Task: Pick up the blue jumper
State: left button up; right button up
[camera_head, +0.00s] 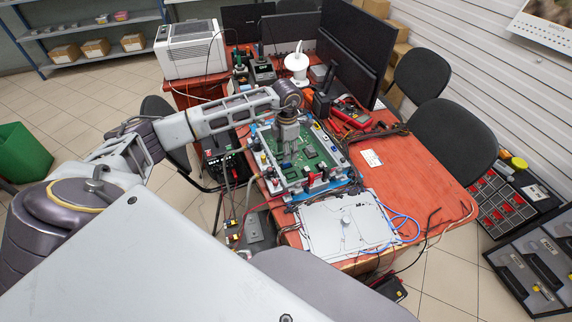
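A thin blue hose or cable (414,222), the only clearly blue line that I can make out, loops along the right edge of a flat light-grey plate (330,228) on the red table; I cannot tell for sure that it is the jumper. A green circuit board (318,150) in a pale frame lies behind the plate. My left gripper (288,146) points down over the left part of this board, well apart from the blue loop. Its fingers are too small and dark to show whether they are open or hold anything. My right gripper is not in view.
The red table (425,170) is clear to the right of the board, apart from a small white card (371,158). Dark monitors (355,45), a white printer (190,48) and a red multimeter (351,113) stand behind. Dark cables hang off the front right edge. A black chair (455,140) is at the right.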

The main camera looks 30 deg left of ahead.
aim_at(286, 164)
pick_arm(q)
jog(key=shift+f, duration=0.55)
notch_tip(286, 164, down, 3)
jog(key=shift+d+r, duration=0.1)
jog(key=shift+f, duration=0.55)
jog(key=c, duration=0.8)
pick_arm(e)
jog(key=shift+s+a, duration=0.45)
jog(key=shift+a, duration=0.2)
